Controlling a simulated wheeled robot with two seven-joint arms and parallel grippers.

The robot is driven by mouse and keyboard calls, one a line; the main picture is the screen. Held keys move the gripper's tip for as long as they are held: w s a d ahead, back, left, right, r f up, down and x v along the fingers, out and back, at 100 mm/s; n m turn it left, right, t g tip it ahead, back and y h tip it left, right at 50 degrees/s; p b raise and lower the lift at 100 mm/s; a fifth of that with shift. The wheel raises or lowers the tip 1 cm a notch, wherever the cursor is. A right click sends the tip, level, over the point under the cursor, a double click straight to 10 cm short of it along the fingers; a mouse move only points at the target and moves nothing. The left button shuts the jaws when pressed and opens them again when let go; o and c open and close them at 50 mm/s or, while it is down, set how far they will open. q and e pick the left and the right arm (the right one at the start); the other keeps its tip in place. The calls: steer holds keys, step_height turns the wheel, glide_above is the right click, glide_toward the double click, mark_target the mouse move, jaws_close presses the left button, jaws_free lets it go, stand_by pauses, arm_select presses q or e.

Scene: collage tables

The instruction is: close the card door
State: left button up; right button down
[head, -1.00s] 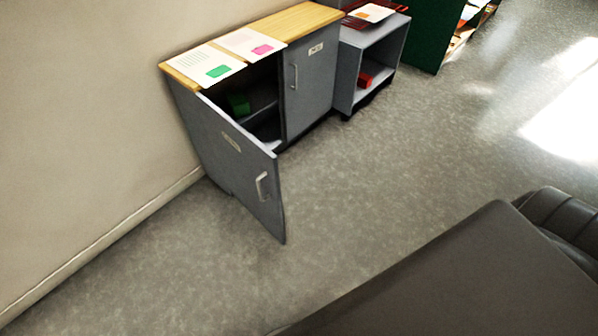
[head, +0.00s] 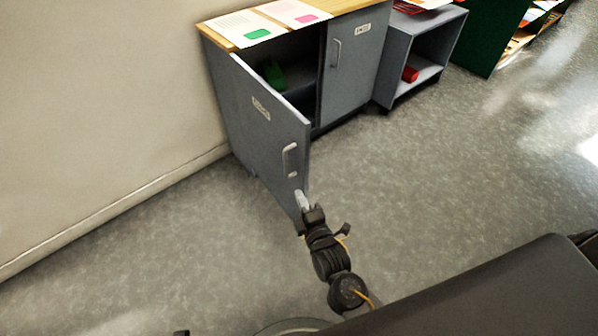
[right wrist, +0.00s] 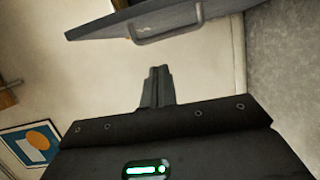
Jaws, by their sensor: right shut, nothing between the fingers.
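The card door (head: 262,128) is the grey left door of the cabinet. It stands open, swung out towards me, with a small label and a metal handle (head: 290,160) near its free edge. My right gripper (head: 301,198) is shut and empty, at the lower free edge of the door, below the handle; I cannot tell whether it touches. In the right wrist view the shut fingers (right wrist: 157,82) point towards the door (right wrist: 140,18) and its handle (right wrist: 168,32), with a gap showing between. My left gripper does not show clearly.
The cabinet's right door (head: 352,62) is closed. Sheets with green and pink patches (head: 270,20) lie on the wooden top. A green thing (head: 274,75) is inside. An open grey shelf (head: 420,50) with a red item stands to the right. The floor (head: 440,160) in front is clear.

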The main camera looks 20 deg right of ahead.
mark_target(300, 163)
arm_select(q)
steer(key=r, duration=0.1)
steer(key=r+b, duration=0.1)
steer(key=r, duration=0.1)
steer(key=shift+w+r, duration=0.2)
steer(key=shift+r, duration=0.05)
arm_select(e)
steer(key=w+d, duration=0.1)
steer(key=w, duration=0.2)
steer(key=w+d+r, duration=0.1)
steer(key=w, duration=0.3)
steer(key=w+d, duration=0.1)
steer(key=w, duration=0.3)
steer(key=shift+w+d+r, duration=0.1)
steer(key=shift+w+r, duration=0.05)
steer(key=shift+r, duration=0.15)
steer(key=shift+d, duration=0.1)
